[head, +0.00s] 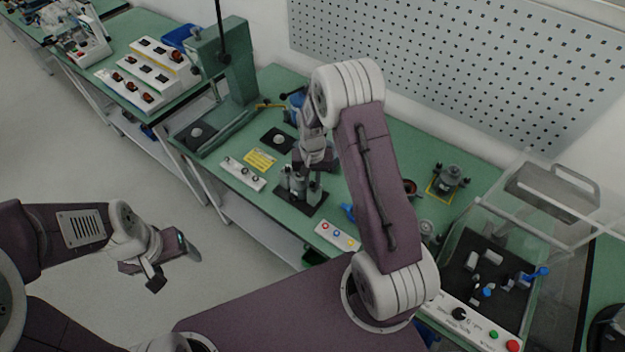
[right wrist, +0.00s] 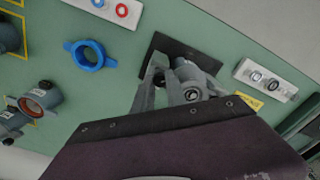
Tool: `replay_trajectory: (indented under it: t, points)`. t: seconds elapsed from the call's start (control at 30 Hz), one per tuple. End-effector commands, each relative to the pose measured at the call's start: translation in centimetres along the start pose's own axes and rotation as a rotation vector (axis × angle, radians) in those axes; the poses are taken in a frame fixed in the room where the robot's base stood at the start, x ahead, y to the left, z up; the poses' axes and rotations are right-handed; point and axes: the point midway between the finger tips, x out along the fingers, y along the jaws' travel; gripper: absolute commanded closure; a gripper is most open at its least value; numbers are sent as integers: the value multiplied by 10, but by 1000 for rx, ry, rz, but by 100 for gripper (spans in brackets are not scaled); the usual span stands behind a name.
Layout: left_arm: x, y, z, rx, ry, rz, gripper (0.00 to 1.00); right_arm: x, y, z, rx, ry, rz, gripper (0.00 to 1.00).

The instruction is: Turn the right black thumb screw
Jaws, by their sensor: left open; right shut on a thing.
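A test fixture with grey upright posts stands on a black base plate (head: 314,206) on the green bench. The plate also shows in the right wrist view (right wrist: 160,46). My right gripper (head: 302,176) reaches down onto the fixture from above. In the right wrist view its fingers (right wrist: 168,82) are closed in among the grey cylindrical parts (right wrist: 196,72). It is shut on a small part there, in the place of a thumb screw. The black screw head is mostly hidden, and I cannot make out its turn angle. My left gripper (head: 172,265) is open and empty, over the floor, away from the bench.
A white strip with knobs (head: 243,173) and a button box (head: 338,236) lie near the fixture. A green press (head: 229,70) stands at left. A blue ring (right wrist: 88,55) lies on the bench. A clear-walled case (head: 495,262) stands at right.

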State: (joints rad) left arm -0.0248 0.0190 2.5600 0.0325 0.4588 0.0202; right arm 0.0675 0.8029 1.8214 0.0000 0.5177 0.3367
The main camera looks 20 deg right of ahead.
Motion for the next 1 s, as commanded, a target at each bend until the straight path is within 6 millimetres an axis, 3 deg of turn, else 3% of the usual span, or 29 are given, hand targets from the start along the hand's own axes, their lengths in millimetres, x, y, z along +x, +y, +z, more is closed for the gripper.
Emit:
replay_trajectory:
  t: [0.63,0.67,0.73,1.0]
  points:
    - [0,0,0,0,0,0,29,0,0,-1,48,3,-1,100]
    - [0,0,0,0,0,0,29,0,0,-1,48,3,-1,80]
    - [0,0,0,0,0,0,29,0,0,-1,48,3,-1,61]
    - [0,0,0,0,0,0,29,0,-1,-1,47,3,-2,60]
